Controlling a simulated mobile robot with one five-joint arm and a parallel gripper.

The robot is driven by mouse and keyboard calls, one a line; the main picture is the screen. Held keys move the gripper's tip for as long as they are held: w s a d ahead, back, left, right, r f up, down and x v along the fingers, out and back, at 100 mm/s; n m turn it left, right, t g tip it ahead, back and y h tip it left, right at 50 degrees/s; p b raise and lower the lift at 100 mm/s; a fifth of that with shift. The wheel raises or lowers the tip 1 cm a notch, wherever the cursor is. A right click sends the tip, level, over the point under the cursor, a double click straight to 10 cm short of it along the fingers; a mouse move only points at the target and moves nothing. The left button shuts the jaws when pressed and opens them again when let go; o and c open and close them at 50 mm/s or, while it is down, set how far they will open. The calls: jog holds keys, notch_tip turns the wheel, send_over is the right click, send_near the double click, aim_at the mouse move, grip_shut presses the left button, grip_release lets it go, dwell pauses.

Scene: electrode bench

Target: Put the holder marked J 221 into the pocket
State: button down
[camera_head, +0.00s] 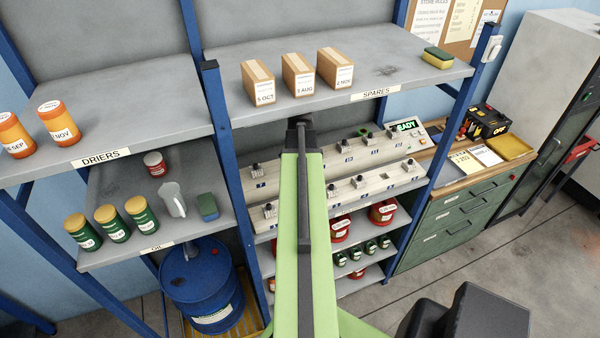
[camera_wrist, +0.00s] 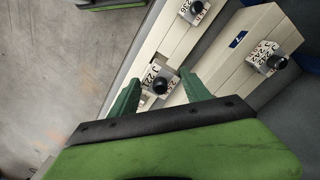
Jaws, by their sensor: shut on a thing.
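In the wrist view, my gripper (camera_wrist: 161,92) has its green fingers on either side of a small holder (camera_wrist: 158,83) with a black round knob and a white label. The label looks like J 221, but the print is small. My gripper is shut on this holder, which is at or just above the cream rack; I cannot tell whether it is lifted. The head view has my gripper hidden behind my green arm. That view shows two cream racks (camera_head: 318,158) with several knobbed holders. A green-rimmed spot (camera_head: 365,133) shows on the back rack; I cannot tell which spot is the pocket.
Two other labelled holders (camera_wrist: 193,11) (camera_wrist: 269,57) stand close by in the wrist view. Above the racks is a shelf (camera_head: 400,72) with brown boxes (camera_head: 298,76). Blue posts (camera_head: 222,110) (camera_head: 458,105) flank them. Red and green tins (camera_head: 383,212) stand below.

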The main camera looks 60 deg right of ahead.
jog(key=shift+s+d+f+b, duration=0.1)
jog(key=shift+f+b, duration=2.9)
jog(key=shift+f, duration=0.1)
jog(key=shift+f+b, duration=1.65)
jog(key=shift+c, duration=2.1)
grip_release()
jog(key=shift+r, duration=0.1)
notch_tip(320, 180, up, 8)
jog(key=p, duration=0.7)
jog(key=shift+f+p, duration=0.2)
jog(key=shift+p, duration=0.2)
jog(key=shift+f, duration=0.1)
